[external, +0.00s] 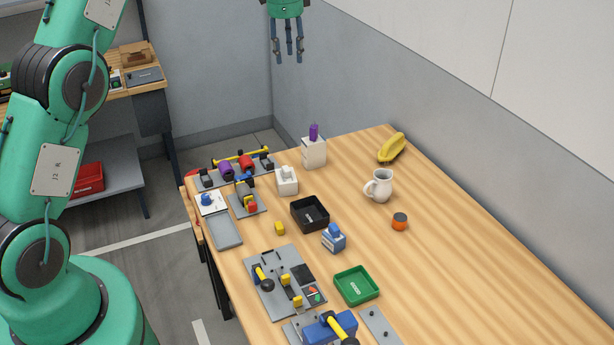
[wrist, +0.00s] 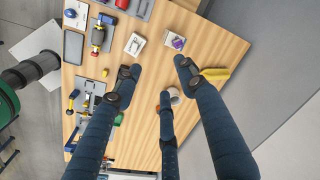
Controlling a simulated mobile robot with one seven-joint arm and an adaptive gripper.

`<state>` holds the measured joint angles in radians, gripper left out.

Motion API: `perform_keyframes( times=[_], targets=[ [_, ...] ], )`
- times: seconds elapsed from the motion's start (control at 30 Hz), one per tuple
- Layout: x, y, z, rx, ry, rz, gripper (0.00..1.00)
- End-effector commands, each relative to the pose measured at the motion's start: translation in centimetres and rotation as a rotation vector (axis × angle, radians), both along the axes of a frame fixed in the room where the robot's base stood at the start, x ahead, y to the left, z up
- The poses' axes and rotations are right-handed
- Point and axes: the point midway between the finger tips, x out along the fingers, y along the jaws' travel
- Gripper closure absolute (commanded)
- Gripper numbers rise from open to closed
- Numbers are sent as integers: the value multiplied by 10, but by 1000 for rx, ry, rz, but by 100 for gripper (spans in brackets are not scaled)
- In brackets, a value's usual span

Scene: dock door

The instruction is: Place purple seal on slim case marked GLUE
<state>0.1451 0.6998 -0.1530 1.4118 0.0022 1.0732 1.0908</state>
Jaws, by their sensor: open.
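A purple seal (external: 314,131) stands on top of a tall white case (external: 314,154) near the far edge of the table. In the wrist view the purple seal (wrist: 177,42) shows over that case. A second white case (external: 287,183), with a white top piece, stands to its left and nearer. A blue-and-white case (external: 333,240) stands mid-table. The lettering on these cases is too small to read, so I cannot tell which is marked GLUE. My gripper (external: 287,58) hangs open and empty, high above the far end of the table, its fingers spread.
A black tray (external: 296,213), a green tray (external: 356,299), a white jug (external: 379,186), an orange-and-black jar (external: 400,222) and yellow bananas (external: 392,148) stand around. Tool racks (external: 234,179) line the left edge. The right side of the table is clear; walls stand behind and right.

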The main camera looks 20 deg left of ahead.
Motion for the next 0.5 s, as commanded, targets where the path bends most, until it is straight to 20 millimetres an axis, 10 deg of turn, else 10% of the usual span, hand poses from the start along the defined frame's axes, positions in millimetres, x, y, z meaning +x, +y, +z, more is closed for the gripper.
perform_keyframes(
  times=[0.5],
  targets=[
    [-110,41,117,-48,-82,269,59]
  ],
)
